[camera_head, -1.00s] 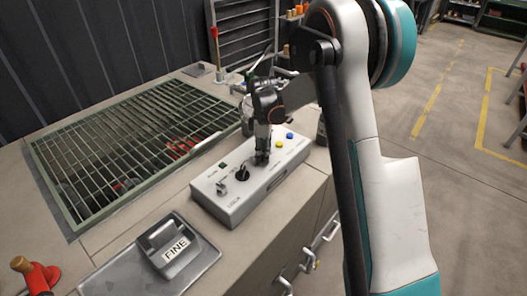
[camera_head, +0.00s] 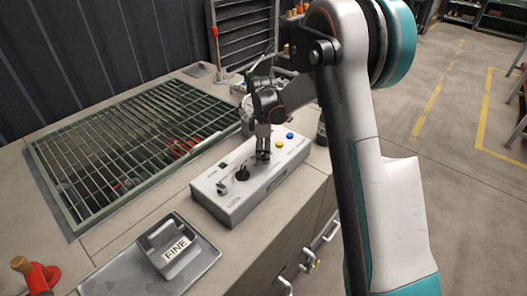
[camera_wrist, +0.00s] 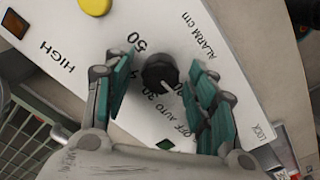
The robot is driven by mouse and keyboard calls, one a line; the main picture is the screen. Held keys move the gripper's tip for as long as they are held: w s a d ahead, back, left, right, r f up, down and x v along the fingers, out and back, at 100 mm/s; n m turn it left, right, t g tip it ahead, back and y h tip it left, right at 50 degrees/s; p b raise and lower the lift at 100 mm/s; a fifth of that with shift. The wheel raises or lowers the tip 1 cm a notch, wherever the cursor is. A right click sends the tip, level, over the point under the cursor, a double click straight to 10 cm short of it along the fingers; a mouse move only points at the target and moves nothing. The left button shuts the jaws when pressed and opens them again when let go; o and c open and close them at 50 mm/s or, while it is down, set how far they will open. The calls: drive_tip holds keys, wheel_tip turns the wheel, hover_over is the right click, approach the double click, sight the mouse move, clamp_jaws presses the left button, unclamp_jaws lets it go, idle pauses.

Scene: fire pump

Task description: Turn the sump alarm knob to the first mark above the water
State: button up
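The black alarm knob (camera_wrist: 158,70) sits on the white control box in the wrist view, beside the words ALARM cm. The numbers 50 and 30 are printed around it; other marks are hidden by my fingers. Its pale pointer line aims down and slightly right, near the 30. My gripper (camera_wrist: 160,92) is open, with one teal-padded finger on each side of the knob, apart from it. In the head view, my gripper (camera_head: 263,156) points down over the control box (camera_head: 250,200), and a black knob (camera_head: 242,173) shows just left of the fingertips. The water level cannot be made out.
Yellow (camera_head: 280,144) and blue (camera_head: 290,135) buttons, a green lamp (camera_head: 222,165) and a LOCK switch (camera_head: 221,187) share the box. A green-framed grating (camera_head: 110,145) covers the sump. A FINE block (camera_head: 172,246) sits in front.

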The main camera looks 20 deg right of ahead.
sight(263, 153)
wheel_tip(263, 153, up, 12)
idle(0.6)
idle(0.4)
drive_tip(key=s+a+r+m+t, duration=0.1)
drive_tip(key=s+r+m+t, duration=0.15)
drive_tip(key=s+r, duration=0.4)
drive_tip(key=s+a+r+m+t, duration=0.1)
drive_tip(key=s+r+m, duration=0.3)
drive_tip(key=s, duration=0.5)
drive_tip(key=s+f+m+t, duration=0.3)
drive_tip(key=s+m, duration=0.4)
drive_tip(key=s, duration=1)
drive_tip(key=shift+a+t, duration=0.35)
drive_tip(key=shift+a, duration=0.1)
